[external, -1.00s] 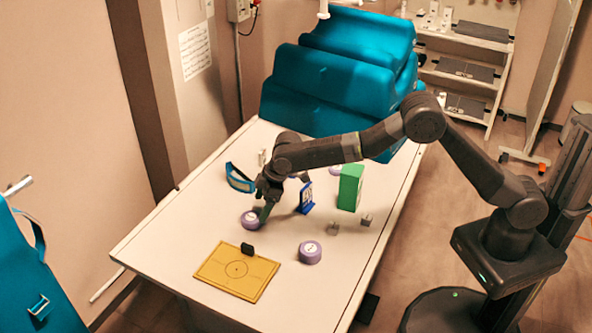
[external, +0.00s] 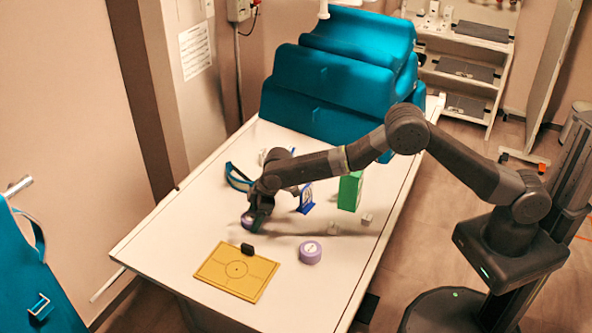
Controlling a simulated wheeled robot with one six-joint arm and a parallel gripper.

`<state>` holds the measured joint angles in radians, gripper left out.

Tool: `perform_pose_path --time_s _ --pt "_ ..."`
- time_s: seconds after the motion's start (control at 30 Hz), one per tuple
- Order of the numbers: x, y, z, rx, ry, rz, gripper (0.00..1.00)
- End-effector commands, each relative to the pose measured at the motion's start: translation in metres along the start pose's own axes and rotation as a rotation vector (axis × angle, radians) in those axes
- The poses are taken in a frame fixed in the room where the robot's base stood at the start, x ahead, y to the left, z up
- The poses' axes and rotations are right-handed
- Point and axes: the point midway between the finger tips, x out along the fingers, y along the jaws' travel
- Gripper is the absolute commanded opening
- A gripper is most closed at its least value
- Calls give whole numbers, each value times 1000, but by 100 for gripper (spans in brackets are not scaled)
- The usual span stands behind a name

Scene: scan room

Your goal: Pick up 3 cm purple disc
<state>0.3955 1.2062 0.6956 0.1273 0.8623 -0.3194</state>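Two purple discs with pale round labels show on the white table. One purple disc (external: 246,220) is at the middle left, partly hidden behind my gripper (external: 254,223). The other purple disc (external: 310,254) stands in the open to the right of the yellow plate. My gripper points down at the left disc, at or very close to it. The fingertips are dark and overlap the disc, so I cannot tell whether they are open or closed on it. The labels are too small to read sizes.
A yellow plate (external: 222,275) with a black clip lies in front. A blue stand (external: 305,200), a green block (external: 349,190) and small grey cubes (external: 366,219) are to the right. A blue strap (external: 236,178) lies behind. The table's front right (external: 330,295) is clear.

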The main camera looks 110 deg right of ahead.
Motion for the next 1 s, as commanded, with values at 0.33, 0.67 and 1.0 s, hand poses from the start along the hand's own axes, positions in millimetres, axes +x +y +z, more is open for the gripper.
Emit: perform_pose_path --time_s 0.33,0.67,1.0 --pt "0 0 0 0 0 0 32" --pt "-33 0 -14 0 4 1 32" --pt "-86 0 -36 0 2 0 32"
